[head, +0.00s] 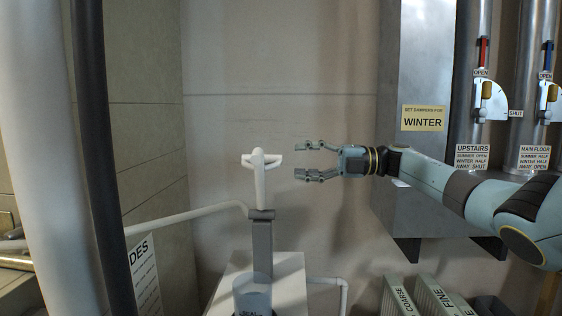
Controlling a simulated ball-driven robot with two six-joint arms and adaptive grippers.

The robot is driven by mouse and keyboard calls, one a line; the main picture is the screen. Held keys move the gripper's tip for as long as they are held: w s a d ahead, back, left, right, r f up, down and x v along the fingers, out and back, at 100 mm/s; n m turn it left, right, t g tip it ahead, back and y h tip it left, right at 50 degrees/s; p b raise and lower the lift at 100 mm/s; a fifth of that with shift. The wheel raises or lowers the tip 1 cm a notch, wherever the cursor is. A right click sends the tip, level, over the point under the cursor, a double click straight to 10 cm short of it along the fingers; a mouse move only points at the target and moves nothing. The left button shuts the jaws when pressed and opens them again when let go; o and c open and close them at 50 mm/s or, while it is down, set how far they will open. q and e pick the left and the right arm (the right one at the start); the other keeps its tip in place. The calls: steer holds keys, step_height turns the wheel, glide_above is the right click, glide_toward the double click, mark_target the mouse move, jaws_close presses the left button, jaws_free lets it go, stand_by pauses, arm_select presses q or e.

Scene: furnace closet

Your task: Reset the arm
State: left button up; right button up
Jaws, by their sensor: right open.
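My right gripper (306,161) is in the middle of the head view, at the end of my arm, which comes in from the right. Its two fingers are apart, point left and hold nothing. Just left of the fingertips, with a gap in the picture, stands a white handle-like fitting (260,176) on top of a grey post (262,247). I cannot tell how their depths compare. My left gripper is not in view.
Two ducts with dampers marked UPSTAIRS (472,150) and MAIN FLOOR (534,151) stand at right, with a red lever (482,52) and a blue lever (547,55). Filters marked COARSE (402,300) and FINE stand below.

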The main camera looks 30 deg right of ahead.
steer(key=shift+v, duration=1.1)
